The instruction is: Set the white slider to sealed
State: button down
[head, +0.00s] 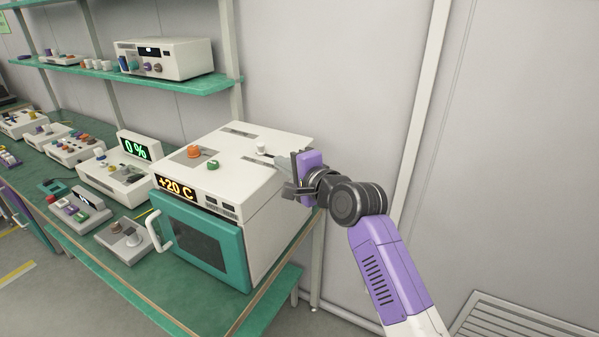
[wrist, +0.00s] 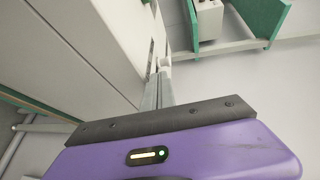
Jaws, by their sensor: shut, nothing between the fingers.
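A white slider (head: 261,148) stands up as a small knob on the top face of a white oven-like box. Its knob seems to be at the left end of its slot, though my fingers partly cover the slot's right part. In the wrist view a small white knob (wrist: 165,62), likely the slider, shows just past the fingertips. My gripper (head: 272,158) is shut and empty, its fingertips low over the top face just right of the slider. It also shows in the wrist view (wrist: 161,80). I cannot tell whether the tips touch the knob. No sealed mark is readable.
The box has an orange knob (head: 194,151), a green knob (head: 213,165), a "+20 C" display and a teal door (head: 205,245). A "0%" device (head: 117,180) and several small panels sit left on the green bench. A wall is behind.

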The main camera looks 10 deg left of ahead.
jog(key=v, duration=0.6)
jog(key=shift+d, duration=0.15)
